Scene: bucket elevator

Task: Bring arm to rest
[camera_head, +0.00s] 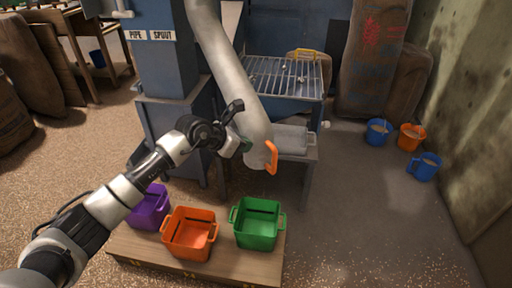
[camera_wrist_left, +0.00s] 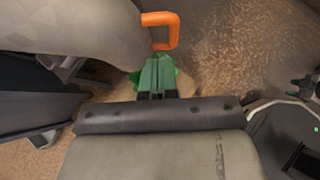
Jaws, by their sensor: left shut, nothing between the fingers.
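My left gripper (camera_head: 244,146) reaches in from the left in the head view, beside the lower end of the grey pipe spout (camera_head: 240,95). In the left wrist view its green fingertips (camera_wrist_left: 157,78) are together with nothing between them. An orange handle (camera_head: 271,157) sticks out from the spout's end, just right of the gripper; it also shows ahead of the fingers in the left wrist view (camera_wrist_left: 174,32). I cannot tell whether the fingers touch the spout. My right gripper is not clearly in view.
Purple (camera_head: 150,207), orange (camera_head: 190,233) and green (camera_head: 257,223) bins stand on a low wooden platform (camera_head: 233,264) below the arm. A blue machine with a metal grate (camera_head: 283,74) stands behind. Small buckets (camera_head: 378,131) and sacks (camera_head: 372,60) are at the right. Floor at right front is clear.

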